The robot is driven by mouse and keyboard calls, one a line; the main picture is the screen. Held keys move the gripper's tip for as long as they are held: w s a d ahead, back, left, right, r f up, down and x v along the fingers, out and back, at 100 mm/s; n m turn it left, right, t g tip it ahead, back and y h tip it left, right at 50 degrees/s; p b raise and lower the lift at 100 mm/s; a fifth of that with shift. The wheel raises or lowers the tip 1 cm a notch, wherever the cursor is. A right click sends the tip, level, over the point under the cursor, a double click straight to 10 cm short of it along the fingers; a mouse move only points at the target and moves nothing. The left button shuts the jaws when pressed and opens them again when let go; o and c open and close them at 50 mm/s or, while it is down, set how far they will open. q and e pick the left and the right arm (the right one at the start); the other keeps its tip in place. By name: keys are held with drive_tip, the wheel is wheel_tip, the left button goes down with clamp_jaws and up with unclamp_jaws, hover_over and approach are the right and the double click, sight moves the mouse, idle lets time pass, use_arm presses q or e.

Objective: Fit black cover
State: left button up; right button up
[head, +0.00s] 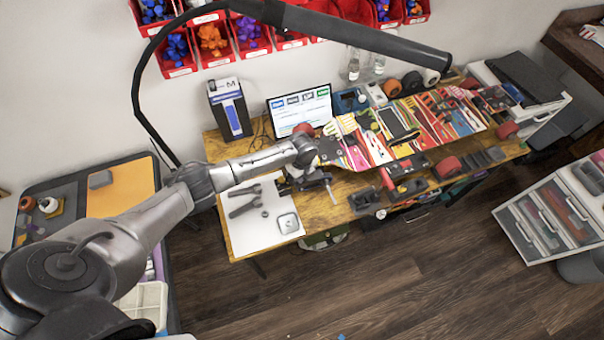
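My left arm reaches in from the left to the wooden workbench (330,215). My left gripper (314,182) is low over the bench, at the right edge of a white mat (262,232). Its fingers are small and partly hidden by the wrist, so their opening and any held thing are unclear. On the mat lie dark flat tool-like parts (243,200) and a small light-grey square piece (288,222). I cannot pick out the black cover or the board for certain. My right gripper is not in view.
Red bins (212,40) hang on the wall. A drawer unit (560,215) stands at right. The floor in front is mostly clear.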

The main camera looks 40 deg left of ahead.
use_arm(q)
drive_tip(key=shift+f, duration=0.1)
idle(0.3)
drive_tip(key=shift+f+b, duration=0.3)
drive_tip(key=shift+f, duration=0.05)
idle(1.1)
drive_tip(key=shift+f, duration=0.15)
idle(0.5)
drive_tip(key=o, duration=0.9)
